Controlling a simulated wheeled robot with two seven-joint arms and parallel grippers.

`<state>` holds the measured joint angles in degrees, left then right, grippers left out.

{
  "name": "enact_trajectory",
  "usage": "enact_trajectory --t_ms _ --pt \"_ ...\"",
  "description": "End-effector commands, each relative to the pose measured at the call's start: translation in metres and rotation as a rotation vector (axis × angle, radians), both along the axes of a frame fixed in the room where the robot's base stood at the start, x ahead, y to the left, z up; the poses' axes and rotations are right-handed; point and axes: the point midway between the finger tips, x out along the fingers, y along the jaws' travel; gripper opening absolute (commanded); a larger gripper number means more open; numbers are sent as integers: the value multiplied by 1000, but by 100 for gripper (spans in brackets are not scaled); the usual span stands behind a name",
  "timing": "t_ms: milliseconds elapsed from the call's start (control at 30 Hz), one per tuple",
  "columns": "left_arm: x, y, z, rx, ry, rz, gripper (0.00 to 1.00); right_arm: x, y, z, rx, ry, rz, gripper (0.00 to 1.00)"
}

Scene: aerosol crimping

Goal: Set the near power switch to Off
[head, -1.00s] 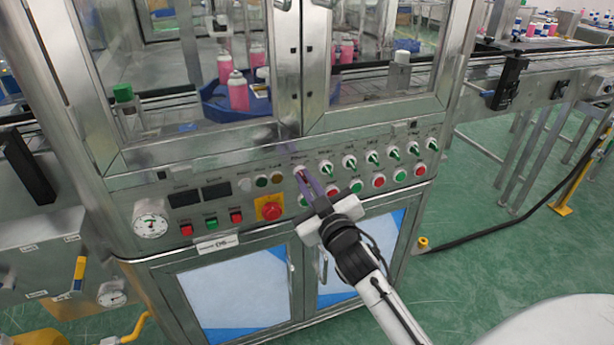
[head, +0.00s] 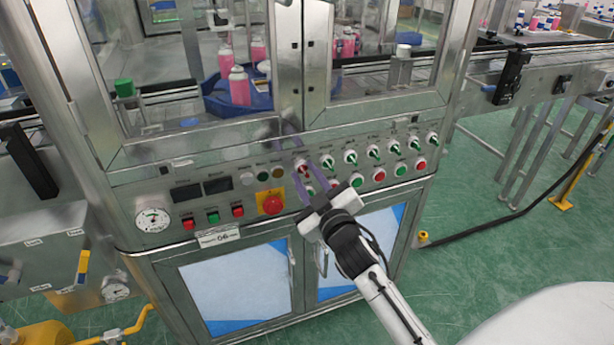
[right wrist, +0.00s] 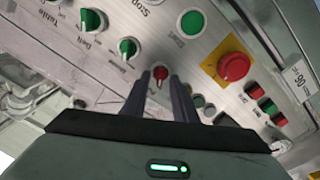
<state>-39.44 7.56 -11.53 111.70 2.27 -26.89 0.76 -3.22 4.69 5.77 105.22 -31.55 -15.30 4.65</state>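The power switch is a red-handled rotary knob on a white round base (head: 303,166), leftmost in the upper row on the steel control panel. In the right wrist view its red handle (right wrist: 160,73) lies between the fingertips. My right gripper (head: 308,160) reaches up to the panel with its two fingers apart around the knob. In the right wrist view the gripper (right wrist: 160,80) shows a small gap on each side of the handle, so it looks open. The knob's label is too small to read. My left gripper is not in view.
Several green rotary knobs (head: 351,158) continue the row to the right, with red and green push buttons (head: 379,175) below. A red emergency stop on a yellow plate (head: 271,204) sits close at the lower left. Glass doors (head: 385,50) stand above the panel.

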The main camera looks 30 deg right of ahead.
Motion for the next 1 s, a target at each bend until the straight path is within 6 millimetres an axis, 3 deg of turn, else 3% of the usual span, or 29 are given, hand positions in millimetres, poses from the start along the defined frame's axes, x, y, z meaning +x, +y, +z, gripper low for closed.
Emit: enact_trajectory --t_ms 367,800,1000 --pt "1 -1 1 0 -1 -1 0 -7 2 -1 3 1 0 26" --pt "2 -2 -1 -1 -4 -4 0 -83 19 -2 4 2 -2 26" --pt "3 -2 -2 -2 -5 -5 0 -99 23 0 1 1 -1 26"
